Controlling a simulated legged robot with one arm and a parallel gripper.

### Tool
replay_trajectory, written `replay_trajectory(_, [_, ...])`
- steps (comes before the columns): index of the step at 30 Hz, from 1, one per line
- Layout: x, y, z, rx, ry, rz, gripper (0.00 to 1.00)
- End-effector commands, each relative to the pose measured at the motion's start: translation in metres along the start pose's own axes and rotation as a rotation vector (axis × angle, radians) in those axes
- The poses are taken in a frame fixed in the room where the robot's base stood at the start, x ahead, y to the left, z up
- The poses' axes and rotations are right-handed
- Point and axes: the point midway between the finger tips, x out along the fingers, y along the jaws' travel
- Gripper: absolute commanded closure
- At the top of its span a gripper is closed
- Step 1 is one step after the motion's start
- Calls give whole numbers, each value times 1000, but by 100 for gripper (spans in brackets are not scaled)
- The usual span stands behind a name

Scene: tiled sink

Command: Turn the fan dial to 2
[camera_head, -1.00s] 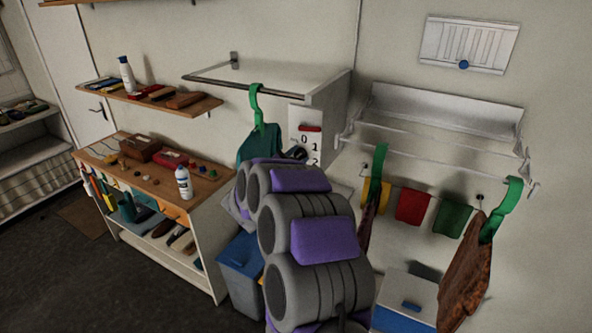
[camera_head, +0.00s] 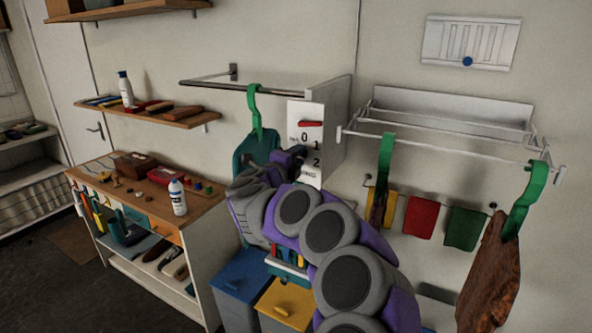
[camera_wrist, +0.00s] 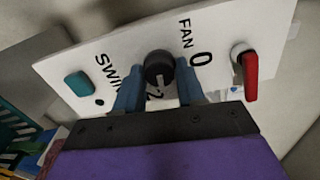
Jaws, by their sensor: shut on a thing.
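In the wrist view the panel (camera_wrist: 125,58) reads FAN and SWING. The black round fan dial (camera_wrist: 158,66) sits between the two blue fingers of my gripper (camera_wrist: 158,84), which is shut on it. A pale mark on the dial points roughly down in the picture, towards the side of the 2. The 1 is not visible in the wrist view. My arm hides the dial in the head view.
A red lever (camera_wrist: 250,76) and a teal button (camera_wrist: 79,84) flank the dial. A green hanger with a teal cloth (camera_head: 255,110) hangs close to my arm. A drying rack (camera_head: 450,115) with hanging cloths is at the right. Bins (camera_head: 240,275) stand below.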

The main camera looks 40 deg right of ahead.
Motion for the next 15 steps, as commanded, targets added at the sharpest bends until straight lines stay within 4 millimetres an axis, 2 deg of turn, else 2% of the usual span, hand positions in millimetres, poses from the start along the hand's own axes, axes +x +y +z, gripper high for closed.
replay_trajectory(1, [-1, 8, 0, 46, -1, 5, 92])
replay_trajectory(15, [0, 8, 1, 366, 1, 9, 92])
